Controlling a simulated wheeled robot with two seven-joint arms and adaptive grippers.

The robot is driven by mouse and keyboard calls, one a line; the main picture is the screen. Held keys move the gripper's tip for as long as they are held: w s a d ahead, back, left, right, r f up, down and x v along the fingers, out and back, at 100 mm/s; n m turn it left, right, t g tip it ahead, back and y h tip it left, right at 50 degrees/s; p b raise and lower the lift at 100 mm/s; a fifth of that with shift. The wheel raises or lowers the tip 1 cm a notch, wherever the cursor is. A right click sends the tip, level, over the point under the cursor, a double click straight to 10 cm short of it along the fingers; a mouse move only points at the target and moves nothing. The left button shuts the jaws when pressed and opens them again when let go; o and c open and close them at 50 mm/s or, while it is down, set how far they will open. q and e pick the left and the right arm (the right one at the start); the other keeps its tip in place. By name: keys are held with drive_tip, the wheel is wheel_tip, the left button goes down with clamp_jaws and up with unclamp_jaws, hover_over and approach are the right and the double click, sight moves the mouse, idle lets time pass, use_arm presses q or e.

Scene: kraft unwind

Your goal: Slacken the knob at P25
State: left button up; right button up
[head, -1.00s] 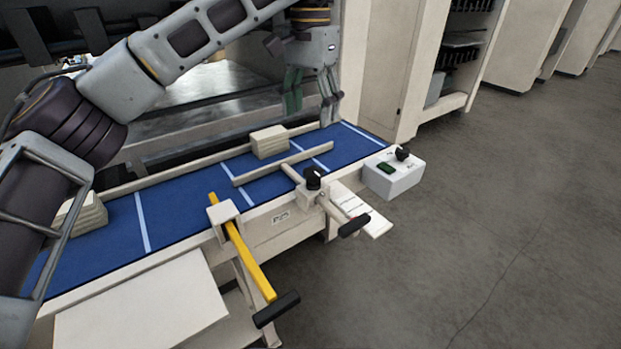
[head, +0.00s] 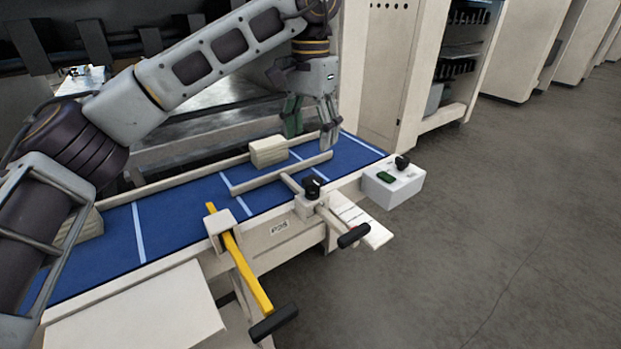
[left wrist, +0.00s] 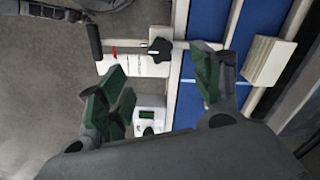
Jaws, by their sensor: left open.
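A rod with a black grip (head: 354,235) runs through the block. In the left wrist view the knob (left wrist: 160,50) appears between the two fingers and beyond them. My left gripper (head: 311,128), with green pads, is open and empty above the belt, behind the knob in the head view and apart from it. It also shows in the left wrist view (left wrist: 160,78). My right gripper is out of view.
A cream guide bar (head: 278,175) lies along the belt (head: 180,217). A cream block (head: 268,152) sits behind it. A white control box (head: 393,186) with a black dial stands right of the knob. A yellow bar (head: 246,272) sticks out front left. The floor at right is clear.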

sight(311, 181)
use_arm(q)
wheel_tip(311, 181, down, 11)
drive_tip(key=shift+r, duration=0.2)
drive_tip(key=shift+f, duration=0.4)
drive_tip(key=c, duration=1)
drive_tip(key=shift+c, duration=0.3)
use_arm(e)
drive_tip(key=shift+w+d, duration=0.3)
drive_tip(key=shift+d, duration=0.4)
